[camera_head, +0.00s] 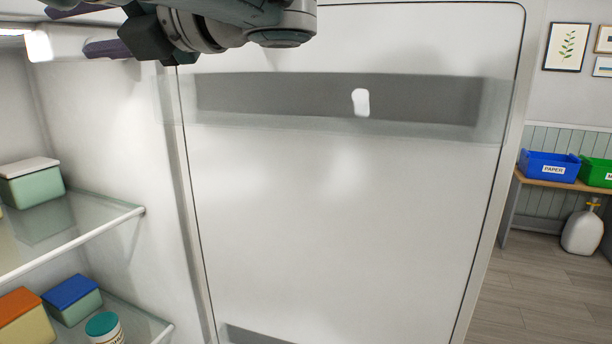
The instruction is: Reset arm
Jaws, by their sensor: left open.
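My left gripper (74,30) is at the top left of the head view, in front of the upper part of a white cabinet that looks like an open fridge. Its two dark purple fingers point left and are apart, with nothing seen between them. The grey and green links of my left arm reach across the top edge. My right gripper is not in view.
The open white door (330,220) fills the middle. Glass shelves at left hold a green box with a white lid (31,183), a blue-lidded box (72,299), an orange-lidded box (22,318) and a teal-lidded jar (103,327). Bins (549,166) stand on a bench at right.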

